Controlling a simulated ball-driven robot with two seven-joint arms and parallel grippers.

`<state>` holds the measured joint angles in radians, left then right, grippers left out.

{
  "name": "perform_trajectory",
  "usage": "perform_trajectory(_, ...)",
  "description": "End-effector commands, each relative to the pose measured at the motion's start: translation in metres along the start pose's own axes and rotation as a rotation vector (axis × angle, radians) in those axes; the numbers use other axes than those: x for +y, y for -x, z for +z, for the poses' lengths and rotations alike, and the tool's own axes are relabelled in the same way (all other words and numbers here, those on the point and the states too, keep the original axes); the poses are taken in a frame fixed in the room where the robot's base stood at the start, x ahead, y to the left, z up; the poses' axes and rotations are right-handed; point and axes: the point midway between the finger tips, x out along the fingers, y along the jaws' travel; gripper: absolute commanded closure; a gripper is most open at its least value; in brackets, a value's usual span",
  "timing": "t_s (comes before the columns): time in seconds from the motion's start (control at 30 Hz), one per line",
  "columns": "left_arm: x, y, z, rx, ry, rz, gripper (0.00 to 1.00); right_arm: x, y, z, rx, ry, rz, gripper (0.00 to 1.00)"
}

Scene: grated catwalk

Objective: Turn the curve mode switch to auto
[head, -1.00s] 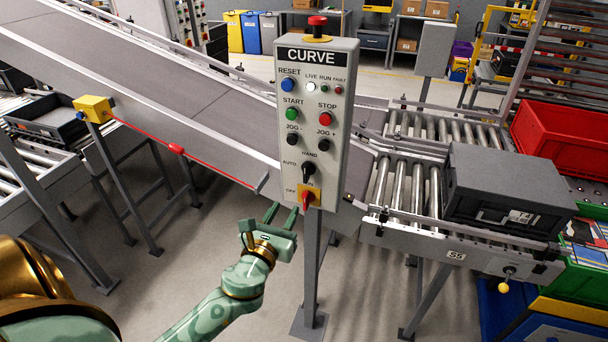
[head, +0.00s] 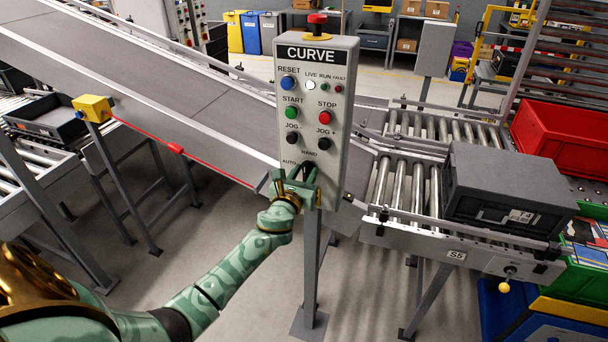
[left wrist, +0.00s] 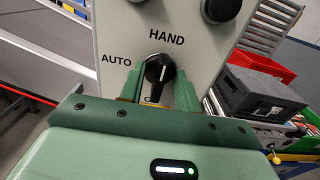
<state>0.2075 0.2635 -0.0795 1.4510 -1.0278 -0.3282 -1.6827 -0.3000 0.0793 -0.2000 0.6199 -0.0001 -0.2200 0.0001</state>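The grey CURVE control box (head: 345,160) stands on a post in the middle of the head view. Its black curve mode switch (left wrist: 157,70) shows in the left wrist view, with AUTO printed to its left and HAND above. The white mark on the switch points up, roughly towards HAND. My left gripper (head: 299,173) is at the lower part of the box. In the left wrist view its green fingers (left wrist: 159,78) are apart, one on each side of the switch; I cannot tell whether they touch it. My right gripper is not in view.
Two black jog buttons (head: 308,141) sit just above the switch. A belt conveyor (head: 200,98) runs behind to the left, and a roller conveyor with a grey crate (head: 505,190) stands to the right.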

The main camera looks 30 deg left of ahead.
Motion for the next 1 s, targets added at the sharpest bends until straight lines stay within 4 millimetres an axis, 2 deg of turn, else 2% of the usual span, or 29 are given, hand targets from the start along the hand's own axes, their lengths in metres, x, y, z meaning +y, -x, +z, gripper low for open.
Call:
perform_trajectory(0.03, -0.0001, 0.0001, 0.0, 0.0, 0.0, 0.0, 0.67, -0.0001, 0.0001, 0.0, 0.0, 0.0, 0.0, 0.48)
perform_trajectory(0.07, -0.0001, 0.0002, 0.0, 0.0, 0.0, 0.0, 0.73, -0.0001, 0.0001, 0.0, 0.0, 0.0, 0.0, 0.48)
perform_trajectory(0.1, -0.0001, 0.0002, 0.0, 0.0, 0.0, 0.0, 0.84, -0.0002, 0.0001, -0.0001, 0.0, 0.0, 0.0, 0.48)
perform_trajectory(0.17, -0.0001, 0.0003, 0.0, 0.0, 0.0, 0.0, 1.0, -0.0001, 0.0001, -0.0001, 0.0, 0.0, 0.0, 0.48)
perform_trajectory(0.63, 0.0004, 0.0005, -0.0003, 0.0, 0.063, 0.0, 1.0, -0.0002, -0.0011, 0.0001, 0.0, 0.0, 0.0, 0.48)
perform_trajectory(1.0, 0.0017, 0.0005, -0.0007, -0.001, 0.345, 0.0, 1.0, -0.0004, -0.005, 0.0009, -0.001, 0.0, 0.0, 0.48)
